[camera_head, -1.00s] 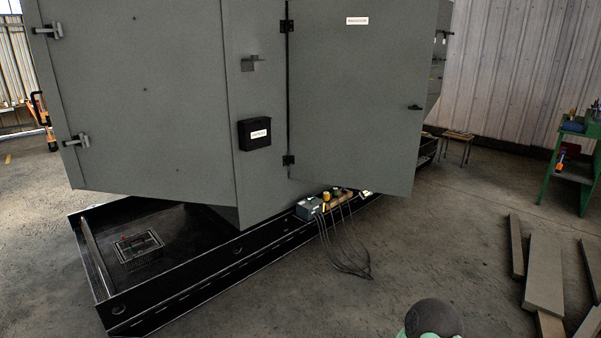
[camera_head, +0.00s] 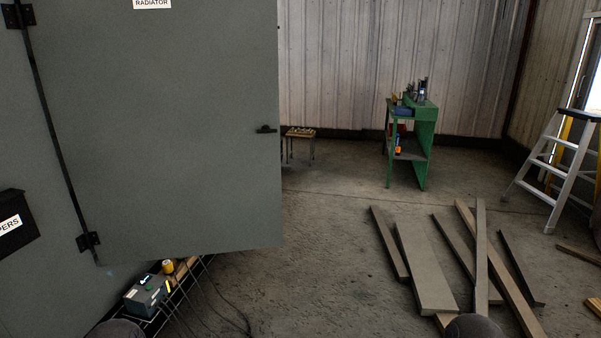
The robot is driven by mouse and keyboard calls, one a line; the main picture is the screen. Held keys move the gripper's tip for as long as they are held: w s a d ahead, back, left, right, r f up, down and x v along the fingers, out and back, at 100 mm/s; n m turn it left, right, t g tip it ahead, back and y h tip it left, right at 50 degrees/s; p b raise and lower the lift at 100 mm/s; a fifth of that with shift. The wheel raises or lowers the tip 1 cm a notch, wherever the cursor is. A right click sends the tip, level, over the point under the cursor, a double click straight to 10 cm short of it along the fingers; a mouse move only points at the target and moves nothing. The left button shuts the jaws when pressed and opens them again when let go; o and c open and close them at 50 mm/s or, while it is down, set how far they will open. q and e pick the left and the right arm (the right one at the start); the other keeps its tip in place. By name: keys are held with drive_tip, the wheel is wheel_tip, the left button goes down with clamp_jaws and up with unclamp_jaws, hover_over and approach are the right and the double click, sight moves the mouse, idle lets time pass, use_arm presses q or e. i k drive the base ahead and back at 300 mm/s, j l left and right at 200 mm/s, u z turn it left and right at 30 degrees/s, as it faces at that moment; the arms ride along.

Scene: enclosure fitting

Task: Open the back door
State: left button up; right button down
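A large grey enclosure door (camera_head: 160,120) labelled "RADIATOR" fills the left of the head view. It stands swung out from the grey enclosure wall (camera_head: 30,150) on black hinges at its left edge. A small black handle (camera_head: 266,129) sits near its right edge. Whether this is the back door I cannot tell. Neither gripper shows; only dark rounded parts, probably of my own arms, show at the bottom edge.
Wooden planks (camera_head: 424,270) lie on the floor at the right. A green workbench (camera_head: 409,140), a small stool (camera_head: 299,133) and a stepladder (camera_head: 556,150) stand farther back. A grey box (camera_head: 146,296) with cables sits below the door.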

sight(157, 108)
drive_tip(key=i+l+u, duration=0.1)
drive_tip(key=i, duration=0.4)
drive_tip(key=i+l+u, duration=0.1)
drive_tip(key=i+l, duration=0.15)
drive_tip(key=i, duration=0.2)
drive_tip(key=i+l+u, duration=0.1)
drive_tip(key=i, duration=0.35)
drive_tip(key=i+l+u, duration=0.1)
drive_tip(key=i+l, duration=0.3)
drive_tip(key=i, duration=0.05)
